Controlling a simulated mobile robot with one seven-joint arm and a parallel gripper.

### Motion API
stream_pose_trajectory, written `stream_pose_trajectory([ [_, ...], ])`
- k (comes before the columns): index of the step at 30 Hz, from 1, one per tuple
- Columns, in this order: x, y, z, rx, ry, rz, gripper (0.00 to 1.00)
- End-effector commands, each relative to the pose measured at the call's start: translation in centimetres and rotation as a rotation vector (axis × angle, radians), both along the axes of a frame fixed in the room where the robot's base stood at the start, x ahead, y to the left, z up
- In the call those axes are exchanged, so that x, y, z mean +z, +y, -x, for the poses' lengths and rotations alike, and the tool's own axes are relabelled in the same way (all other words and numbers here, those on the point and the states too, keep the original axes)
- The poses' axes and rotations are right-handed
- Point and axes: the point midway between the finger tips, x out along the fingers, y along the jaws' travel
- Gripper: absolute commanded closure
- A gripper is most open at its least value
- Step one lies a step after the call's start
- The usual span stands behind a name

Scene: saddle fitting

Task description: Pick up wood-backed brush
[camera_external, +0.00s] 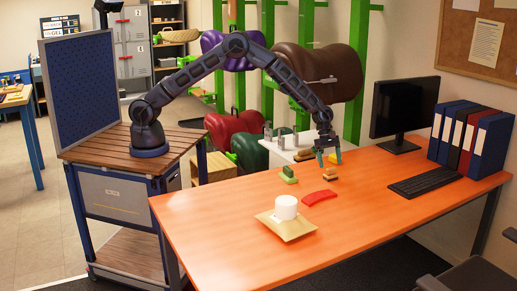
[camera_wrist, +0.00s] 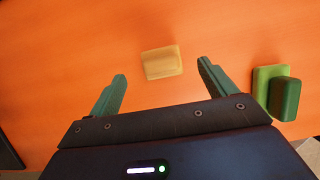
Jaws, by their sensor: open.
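The wood-backed brush (camera_external: 329,174) is a small tan and brown block lying on the orange desk, just below my gripper in the external view. In the wrist view a pale tan block, which looks like the same brush (camera_wrist: 162,62), lies ahead of the fingertips, about midway between them and apart from both. My gripper (camera_external: 328,157) points down over the desk with its teal fingers spread. The wrist view also shows my gripper (camera_wrist: 162,78) open and empty. The brush's underside is hidden.
A green two-tone block (camera_external: 288,175) lies left of the brush; it also shows at the right of the wrist view (camera_wrist: 277,93). A red curved piece (camera_external: 319,197) and a white cylinder (camera_external: 286,206) on a tan pad (camera_external: 287,230) are nearer. A keyboard (camera_external: 425,181) lies right.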

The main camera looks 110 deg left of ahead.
Motion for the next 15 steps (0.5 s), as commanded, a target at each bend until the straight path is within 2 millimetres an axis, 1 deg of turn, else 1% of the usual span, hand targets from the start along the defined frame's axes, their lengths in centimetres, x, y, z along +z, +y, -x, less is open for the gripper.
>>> stream_pose_trajectory([
  [1, -0.5, -0.2, -0.2, 0.0, 0.0, 0.0, 0.16],
  [8, -1.7, -0.6, -0.5, -0.001, 0.0, 0.0, 0.16],
  [15, -4.7, -1.5, -1.4, -0.002, 0.0, 0.0, 0.16],
])
